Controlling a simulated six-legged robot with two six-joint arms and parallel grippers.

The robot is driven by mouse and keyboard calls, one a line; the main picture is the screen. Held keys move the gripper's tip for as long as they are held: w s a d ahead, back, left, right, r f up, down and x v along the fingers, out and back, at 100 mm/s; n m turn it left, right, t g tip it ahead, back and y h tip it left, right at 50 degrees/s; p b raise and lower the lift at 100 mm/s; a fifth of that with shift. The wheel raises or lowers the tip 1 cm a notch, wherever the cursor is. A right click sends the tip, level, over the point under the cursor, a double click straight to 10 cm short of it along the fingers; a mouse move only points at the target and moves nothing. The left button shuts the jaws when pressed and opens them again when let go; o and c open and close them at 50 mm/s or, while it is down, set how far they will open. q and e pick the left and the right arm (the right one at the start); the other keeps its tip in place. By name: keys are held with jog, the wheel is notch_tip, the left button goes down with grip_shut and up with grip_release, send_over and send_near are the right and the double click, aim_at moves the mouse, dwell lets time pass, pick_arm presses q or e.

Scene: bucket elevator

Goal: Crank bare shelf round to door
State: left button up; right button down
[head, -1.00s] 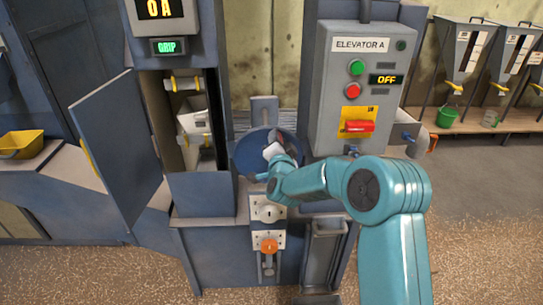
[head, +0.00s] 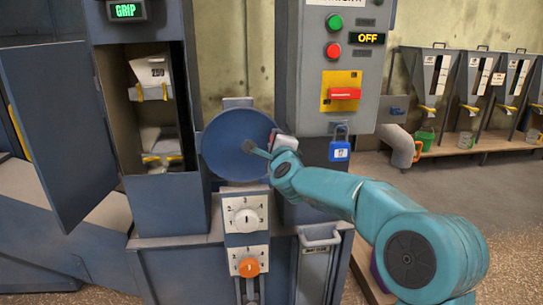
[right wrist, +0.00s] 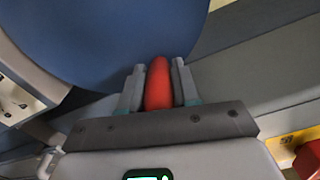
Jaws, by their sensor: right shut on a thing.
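The blue crank wheel (head: 225,135) stands beside the open doorway. My right gripper (head: 279,138) is at the wheel's right edge. In the right wrist view, my right gripper (right wrist: 158,88) is shut on a red handle (right wrist: 158,82) in front of the blue wheel (right wrist: 110,35). In the doorway, a white bin (head: 148,72) marked 250 sits on an upper shelf with yellow ends (head: 148,93). Lower down, white bins (head: 160,138) sit by another yellow-ended shelf (head: 163,158). No bare shelf clearly shows. The door (head: 60,130) hangs open to the left. My left gripper is out of view.
A green GRIP display (head: 127,10) is above the doorway. The grey control box shows OFF (head: 368,38) and has a red switch (head: 345,93). A blue padlock (head: 340,146) hangs below it. A dial plate (head: 246,215) and orange knob (head: 249,267) are below the wheel.

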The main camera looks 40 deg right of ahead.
jog(key=shift+s+d+f+m+b, duration=0.1)
jog(key=shift+f+m+b, duration=0.85)
jog(key=shift+b, duration=0.4)
jog(key=shift+s+d+f+m+b, duration=0.1)
jog(key=shift+f+m+b, duration=0.6)
jog(key=shift+m+b, duration=0.5)
jog(key=c, duration=0.8)
grip_release()
jog(key=v, duration=1.6)
jog(key=shift+a, duration=0.15)
